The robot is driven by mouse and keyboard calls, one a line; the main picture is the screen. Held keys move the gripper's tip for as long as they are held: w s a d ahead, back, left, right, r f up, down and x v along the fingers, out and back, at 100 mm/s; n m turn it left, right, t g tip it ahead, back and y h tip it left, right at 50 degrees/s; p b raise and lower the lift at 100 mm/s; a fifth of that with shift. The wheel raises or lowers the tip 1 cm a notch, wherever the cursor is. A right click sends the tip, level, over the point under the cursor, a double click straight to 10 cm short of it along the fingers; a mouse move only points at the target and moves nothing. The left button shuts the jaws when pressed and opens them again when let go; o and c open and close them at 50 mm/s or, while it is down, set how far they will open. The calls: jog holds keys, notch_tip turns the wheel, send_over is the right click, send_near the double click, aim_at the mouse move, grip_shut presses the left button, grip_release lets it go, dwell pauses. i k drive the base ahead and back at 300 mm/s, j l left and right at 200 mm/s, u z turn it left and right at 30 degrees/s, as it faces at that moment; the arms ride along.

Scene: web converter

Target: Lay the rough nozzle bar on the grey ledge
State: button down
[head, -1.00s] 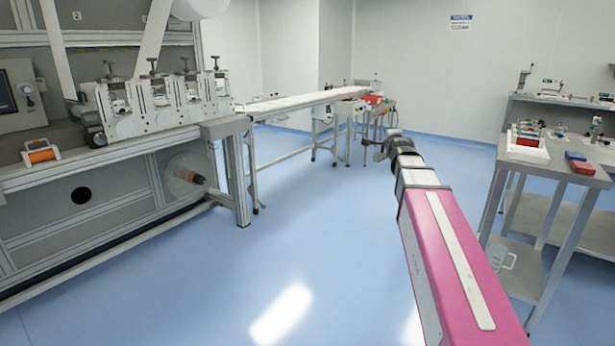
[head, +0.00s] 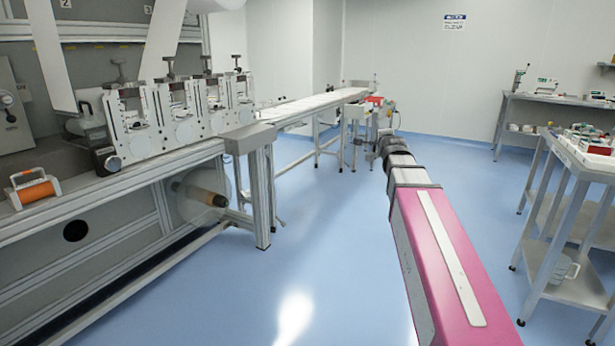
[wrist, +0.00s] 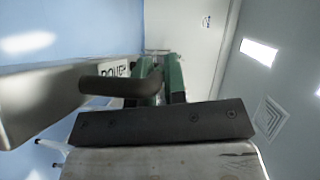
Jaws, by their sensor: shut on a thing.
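In the wrist view, my gripper (wrist: 163,76) shows its green fingers close together, shut on the rough nozzle bar (wrist: 45,98). The bar is a grey metal block reaching out to the left, with a label reading "ROUGH" in part and a dark rounded handle-like piece at its side. The exact grip contact is hidden. In the head view the arm points forward over open floor, and the bar cannot be made out beyond it. A grey ledge (head: 100,191) runs along the front of the machine at left, apart from my arm; I cannot tell if it is the task's ledge.
An orange roll in a holder (head: 33,189) sits at the machine's left. A grey block (head: 250,138) sticks out at its right corner. A long white conveyor (head: 315,105) runs behind. A grey bench (head: 570,150) stands at right. The blue floor between is clear.

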aim_at(251, 131)
jog(key=i+j, duration=0.1)
jog(key=j, duration=0.3)
jog(key=i+j, duration=0.1)
jog(key=j, duration=0.35)
jog(key=i+j+z, duration=0.1)
jog(key=j, duration=0.3)
jog(key=i+j, duration=0.15)
jog(key=j, duration=0.25)
jog(key=i+j, duration=0.1)
jog(key=j, duration=0.35)
jog(key=i+j, duration=0.15)
jog(key=j, duration=0.25)
jog(key=i+j, duration=0.2)
jog(key=j, duration=0.2)
jog(key=i+j+z, duration=0.1)
jog(key=j, duration=0.25)
jog(key=i+j, duration=0.25)
jog(key=j, duration=0.2)
